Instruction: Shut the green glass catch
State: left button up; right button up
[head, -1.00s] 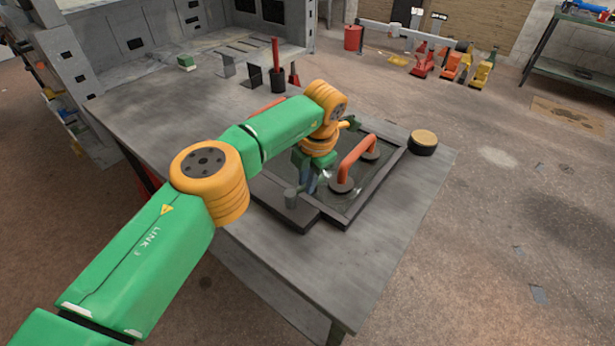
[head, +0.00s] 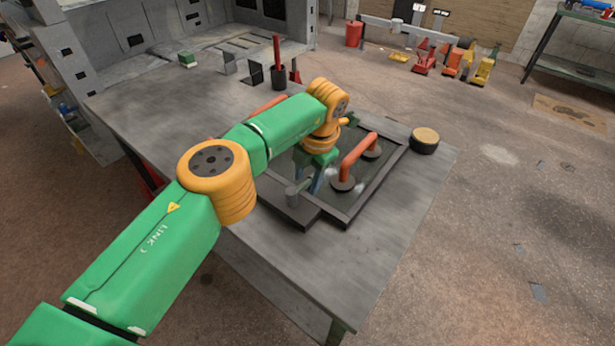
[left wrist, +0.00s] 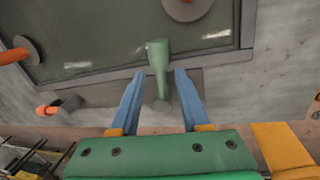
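The green catch (left wrist: 158,57) shows in the left wrist view as a tapered lever. It runs from a grey base (left wrist: 160,104) on the dark ledge to over the frame's rim; I cannot tell whether it presses on the glass. My left gripper (left wrist: 159,75) has its two blue fingers apart, one on each side of the lever, with a small gap on both sides. In the head view the left gripper (head: 309,182) points down at the frame's near left edge, and the arm hides part of that side. The glass pane (head: 375,188) lies in a dark frame (head: 348,212). My right gripper is out of view.
An orange suction handle (head: 357,153) stands on the glass beside the gripper. A black puck with a wooden top (head: 425,138) sits beyond the frame on the grey bench (head: 190,108). A dark pot (head: 278,77) and thin brackets stand farther back. The bench's front right part is bare.

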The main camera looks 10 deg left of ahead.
pick_arm(q)
notch_tip(320, 180, up, 7)
jog(key=d, duration=0.1)
jog(key=shift+s, duration=0.4)
jog(key=shift+d, duration=0.1)
